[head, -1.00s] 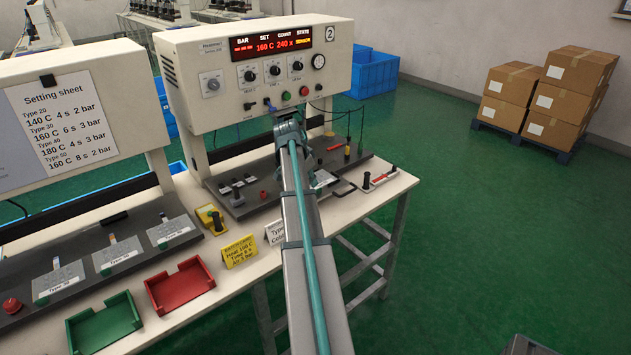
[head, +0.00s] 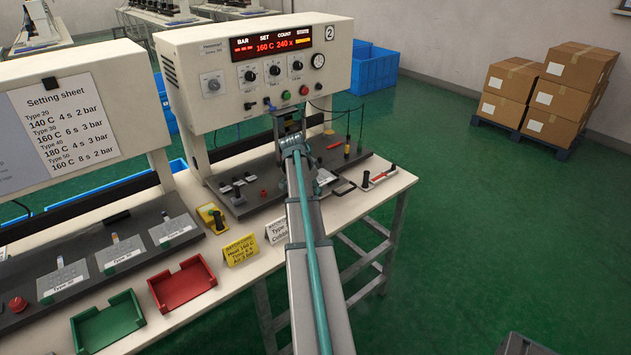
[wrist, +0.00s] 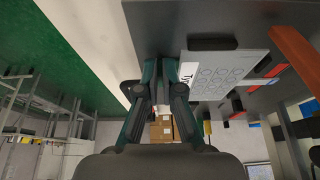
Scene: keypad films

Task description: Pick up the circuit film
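A pale grey sheet with rows of round outlines, which looks like the circuit film (wrist: 222,74), lies on the dark press bed in the wrist view. A white label with partly hidden lettering is at its edge beside my right-hand finger. In the head view a pale sheet (head: 324,177) shows just right of my arm, partly covered by it. My gripper (wrist: 161,66) is over the dark bed, left of the film in the wrist view. Its fingertips look a narrow gap apart, with no object visible between them. In the head view my arm mostly hides the gripper.
The press housing (head: 255,70) stands behind and above the bed. A red-handled tool (head: 380,178) lies to the right. A yellow sign (head: 240,250), red tray (head: 182,286) and green tray (head: 108,322) stand at front left.

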